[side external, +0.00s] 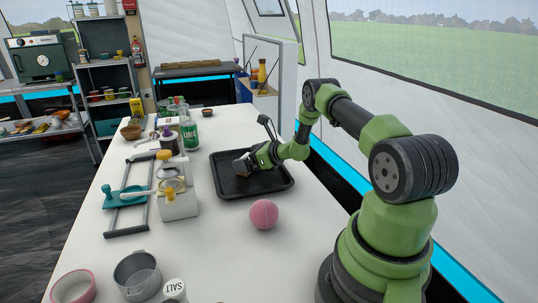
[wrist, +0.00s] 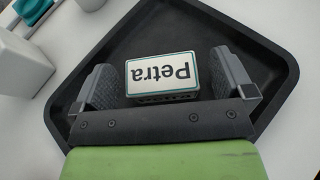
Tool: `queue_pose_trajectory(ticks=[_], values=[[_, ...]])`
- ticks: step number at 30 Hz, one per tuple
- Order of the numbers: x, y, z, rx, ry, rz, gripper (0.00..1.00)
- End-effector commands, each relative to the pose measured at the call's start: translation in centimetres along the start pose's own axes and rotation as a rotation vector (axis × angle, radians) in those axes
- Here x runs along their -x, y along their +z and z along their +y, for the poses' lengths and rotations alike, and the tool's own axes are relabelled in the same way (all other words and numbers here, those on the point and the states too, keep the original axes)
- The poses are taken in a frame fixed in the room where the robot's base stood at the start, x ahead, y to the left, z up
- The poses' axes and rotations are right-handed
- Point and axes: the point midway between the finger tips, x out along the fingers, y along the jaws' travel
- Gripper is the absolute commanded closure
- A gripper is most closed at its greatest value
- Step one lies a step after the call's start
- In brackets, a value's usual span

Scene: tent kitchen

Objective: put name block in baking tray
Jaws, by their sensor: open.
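The name block (wrist: 162,74), a white-faced block reading "Petra" with a teal border, shows in the wrist view between my open fingers. It lies over the floor of the black baking tray (wrist: 262,62), with a gap to each finger. My gripper (wrist: 168,80) is open. In the side view my gripper (side external: 240,167) is low over the left half of the baking tray (side external: 275,187). The block is hard to make out there, small and partly hidden by the gripper. I cannot tell whether it rests fully on the tray floor.
A pink ball (side external: 264,214) sits just in front of the tray. A green can (side external: 190,136) and jars stand behind. A metal pot (side external: 138,275) is at the front left.

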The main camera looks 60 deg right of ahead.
Motion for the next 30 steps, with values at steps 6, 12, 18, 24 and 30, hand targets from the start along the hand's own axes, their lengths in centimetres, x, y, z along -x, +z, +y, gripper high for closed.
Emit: queue_pose_trajectory(ticks=[6, 12, 18, 24, 30], values=[[4.2, 0.0, -0.1, -0.003, -0.004, 0.001, 0.00], [7.7, 0.0, -0.1, -0.002, -0.004, 0.000, 0.00], [9.2, 0.5, 0.2, 0.015, 0.012, -0.001, 0.00], [9.0, 7.0, 5.3, 0.255, 0.221, -0.003, 0.00], [12.0, 14.9, 15.8, 0.727, 0.560, 0.009, 0.00]])
